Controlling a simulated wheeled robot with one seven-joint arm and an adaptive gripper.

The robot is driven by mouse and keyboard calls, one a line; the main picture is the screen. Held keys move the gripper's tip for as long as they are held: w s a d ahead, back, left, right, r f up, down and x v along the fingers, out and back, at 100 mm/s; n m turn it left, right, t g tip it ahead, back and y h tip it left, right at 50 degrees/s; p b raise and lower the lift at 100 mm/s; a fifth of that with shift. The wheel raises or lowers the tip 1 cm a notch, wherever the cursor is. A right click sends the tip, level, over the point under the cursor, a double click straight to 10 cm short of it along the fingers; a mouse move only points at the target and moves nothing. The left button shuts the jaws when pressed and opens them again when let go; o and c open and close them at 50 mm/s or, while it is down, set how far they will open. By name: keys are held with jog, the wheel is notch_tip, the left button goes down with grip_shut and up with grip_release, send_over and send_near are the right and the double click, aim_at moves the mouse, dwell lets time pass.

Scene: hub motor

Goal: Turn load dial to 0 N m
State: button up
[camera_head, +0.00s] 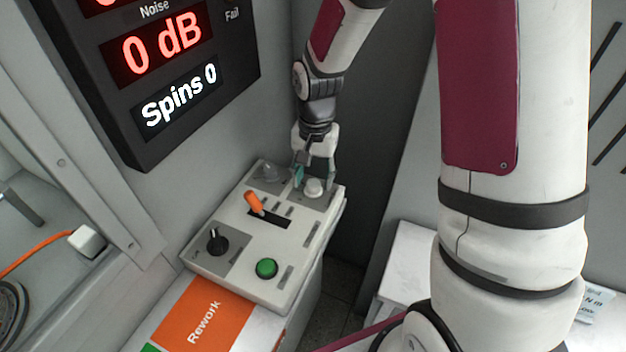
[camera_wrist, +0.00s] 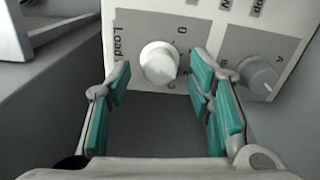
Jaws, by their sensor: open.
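The load dial is a white round knob (camera_wrist: 159,63) on a grey patch labelled "Load", with numbers printed along its right side; a 0 shows near the top. In the head view the load dial (camera_head: 313,187) sits at the far right corner of the control box (camera_head: 228,255). My gripper (camera_wrist: 160,95) is open, with its teal-padded fingers on either side of the dial and apart from it in the wrist view. In the head view my gripper (camera_head: 314,178) is right at the dial and partly hides it. The dial's pointer mark is not clear.
A grey knob (camera_wrist: 258,75) is close to the right finger. The box also carries an orange lever (camera_head: 254,201), a black knob (camera_head: 217,241) and a green button (camera_head: 266,268). A display (camera_head: 170,60) reading "0 dB" and "Spins 0" hangs on the wall to the left.

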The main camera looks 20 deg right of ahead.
jog(key=shift+f, duration=0.7)
grip_shut()
